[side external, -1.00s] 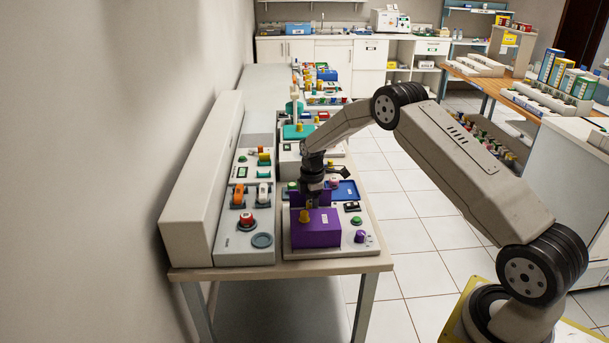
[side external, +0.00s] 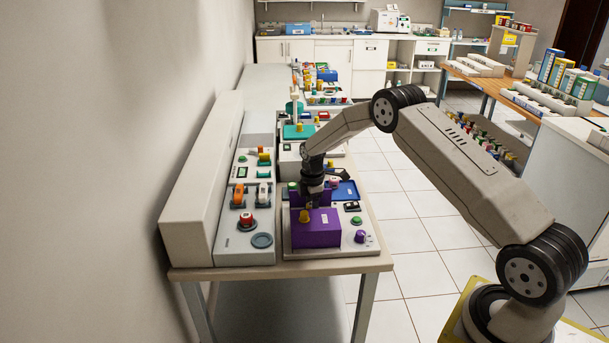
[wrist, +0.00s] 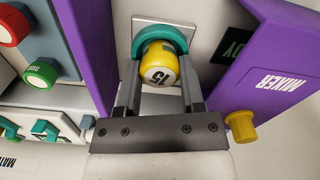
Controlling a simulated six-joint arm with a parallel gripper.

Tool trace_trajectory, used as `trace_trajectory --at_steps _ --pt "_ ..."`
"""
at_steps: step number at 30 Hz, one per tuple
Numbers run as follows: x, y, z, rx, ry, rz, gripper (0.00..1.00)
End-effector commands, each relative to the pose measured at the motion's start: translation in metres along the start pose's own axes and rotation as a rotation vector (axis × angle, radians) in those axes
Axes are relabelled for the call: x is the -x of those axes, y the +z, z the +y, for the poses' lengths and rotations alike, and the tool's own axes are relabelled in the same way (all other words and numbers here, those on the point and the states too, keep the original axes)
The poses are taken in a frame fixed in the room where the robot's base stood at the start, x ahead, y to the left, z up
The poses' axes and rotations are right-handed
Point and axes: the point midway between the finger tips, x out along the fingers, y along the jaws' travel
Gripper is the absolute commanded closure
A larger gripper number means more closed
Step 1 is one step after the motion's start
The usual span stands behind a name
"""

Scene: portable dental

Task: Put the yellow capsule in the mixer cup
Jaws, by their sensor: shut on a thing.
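The yellow capsule (wrist: 159,70), with a white end marked 15, sits between the two fingers of my gripper (wrist: 157,90) in the wrist view. My gripper is shut on it. The teal mixer cup (wrist: 160,37) curves around the capsule's far side. The capsule overlaps the cup in the picture, and I cannot tell how deep it sits. The purple mixer (wrist: 258,75) stands around this spot, and it also shows in the side view (side external: 316,236). There my gripper (side external: 312,204) is down behind the mixer's front block, so the capsule and cup are hidden.
A yellow knob (wrist: 241,125) sticks out from the mixer beside my gripper. Purple walls stand on both sides of the fingers, leaving little sideways room. Red (wrist: 10,27) and green (wrist: 40,73) buttons lie to the left. A blue tray (side external: 346,190) lies behind the mixer.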

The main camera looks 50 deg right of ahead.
Motion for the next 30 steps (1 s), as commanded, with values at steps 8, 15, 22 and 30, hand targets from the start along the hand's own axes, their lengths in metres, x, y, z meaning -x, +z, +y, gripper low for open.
trace_trajectory --at_steps 8,15,22,30 --pt "-0.001 0.0 0.0 0.0 0.0 0.0 1.0" --pt "-0.001 0.0 0.0 0.0 0.0 0.0 0.09" --pt "0.0 0.0 0.0 0.0 0.0 0.0 0.09" --pt "0.014 0.0 0.001 0.0 0.001 0.0 0.09"
